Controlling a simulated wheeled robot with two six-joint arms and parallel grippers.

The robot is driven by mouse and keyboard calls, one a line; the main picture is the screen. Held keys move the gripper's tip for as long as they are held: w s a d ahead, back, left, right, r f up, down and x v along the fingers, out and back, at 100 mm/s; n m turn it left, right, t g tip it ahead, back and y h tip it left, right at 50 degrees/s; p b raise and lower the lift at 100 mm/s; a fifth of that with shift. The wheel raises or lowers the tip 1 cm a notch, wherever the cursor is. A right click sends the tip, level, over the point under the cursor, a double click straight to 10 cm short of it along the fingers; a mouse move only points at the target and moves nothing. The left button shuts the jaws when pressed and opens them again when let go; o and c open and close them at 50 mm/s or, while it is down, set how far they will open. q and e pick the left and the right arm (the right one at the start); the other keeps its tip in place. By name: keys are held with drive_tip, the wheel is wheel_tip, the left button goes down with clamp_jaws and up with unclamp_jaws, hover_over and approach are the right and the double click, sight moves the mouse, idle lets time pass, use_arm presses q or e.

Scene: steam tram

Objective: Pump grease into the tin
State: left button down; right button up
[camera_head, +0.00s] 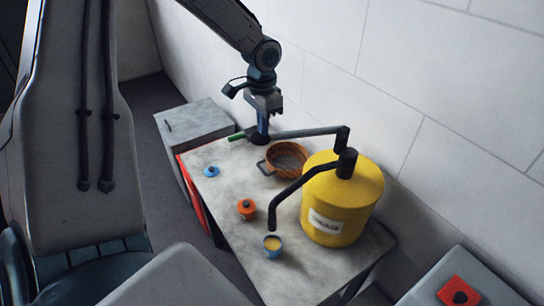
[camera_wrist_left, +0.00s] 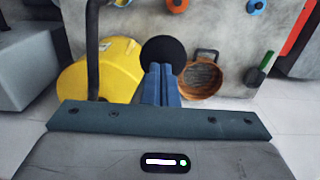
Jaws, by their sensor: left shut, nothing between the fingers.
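A yellow drum (camera_head: 335,205) with a white label stands on the table. From the black pump on its top, a dark lever (camera_head: 305,132) reaches left to a black knob (camera_head: 259,139). The pump's bent spout (camera_head: 285,195) comes down over a small blue tin (camera_head: 273,252) with yellowish content. My left gripper (camera_head: 262,130) points down at the knob with its blue fingers shut and empty. In the left wrist view the round black knob (camera_wrist_left: 163,48) lies at the fingertips; I cannot tell whether they touch. My right gripper is out of view.
A brown basket (camera_head: 275,165) sits beside the drum. An orange-lidded pot (camera_head: 246,209), a blue-lidded thing (camera_head: 211,171) and a green-handled thing (camera_head: 237,137) are on the grey table (camera_head: 225,190). A wall runs close behind. A grey box (camera_head: 195,118) stands at the table's far end.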

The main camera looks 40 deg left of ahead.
use_arm(q)
wheel_tip(320, 180, up, 5)
drive_tip(key=p, duration=0.3)
drive_tip(key=shift+w+p, duration=0.1)
drive_tip(key=shift+p, duration=0.2)
wheel_tip(320, 180, up, 2)
drive_tip(key=shift+r, duration=0.1)
idle(0.5)
wheel_tip(320, 180, up, 6)
idle(0.5)
idle(0.5)
